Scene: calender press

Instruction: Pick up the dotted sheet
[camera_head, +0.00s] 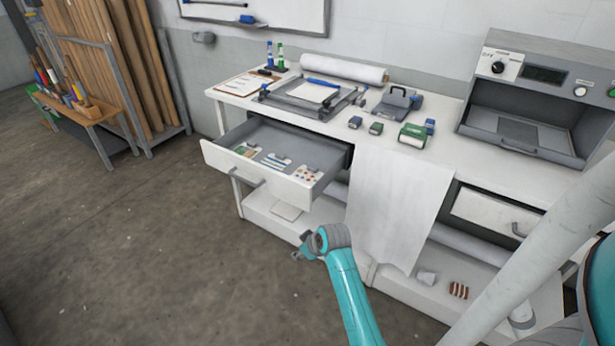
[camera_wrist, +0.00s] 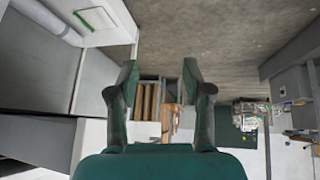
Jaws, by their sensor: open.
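The dotted sheet (camera_head: 307,174) is a small white sheet with reddish dots. It lies in the open drawer (camera_head: 262,186), at the right end near the drawer's front. A striped sheet (camera_head: 276,160) and a green patterned sheet (camera_head: 246,150) lie in the same drawer to its left. My gripper (camera_head: 300,252) is in front of and below the drawer, apart from it. In the wrist view my gripper (camera_wrist: 158,88) has its two fingers wide apart with nothing between them. The dotted sheet cannot be made out in the wrist view.
The white bench (camera_head: 440,155) holds a paper trimmer (camera_head: 285,103), a paper roll (camera_head: 343,69), several small blocks and a press (camera_head: 530,105). A white cloth or paper (camera_head: 390,205) hangs over its front. Open floor (camera_head: 150,250) lies to the left.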

